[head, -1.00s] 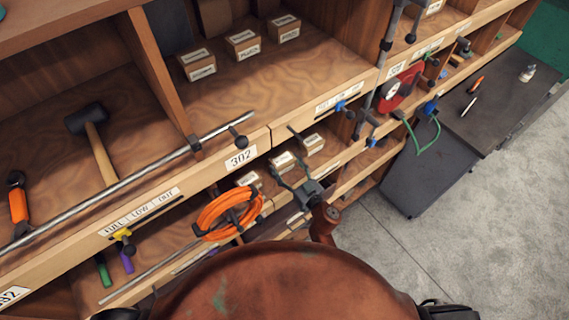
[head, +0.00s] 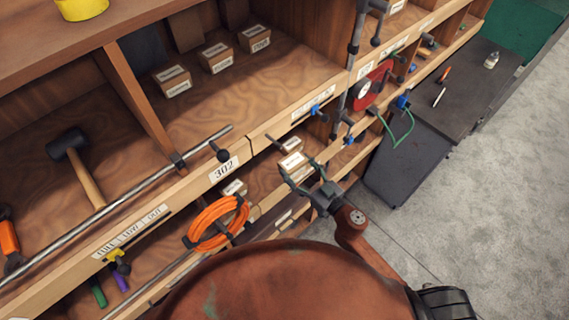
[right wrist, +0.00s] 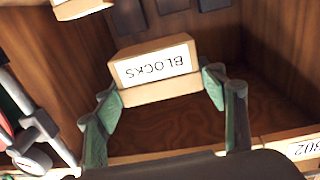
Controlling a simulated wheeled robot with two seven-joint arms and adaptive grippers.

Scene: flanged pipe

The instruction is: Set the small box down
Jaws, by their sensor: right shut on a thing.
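The small box (head: 293,161) is a light wooden block with a white label. In the right wrist view the box (right wrist: 156,70) reads "BLOCKS" upside down and sits between the two fingertips. My right gripper (head: 301,172) is shut on it, at the lower shelf just right of the 302 plate. In the right wrist view the right gripper's fingers (right wrist: 162,92) lie on both sides of the box. I cannot tell whether its underside touches the shelf. My left gripper is not in view.
A metal rod (head: 120,198) runs along the shelf front. Several boxes stand on the upper shelf.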

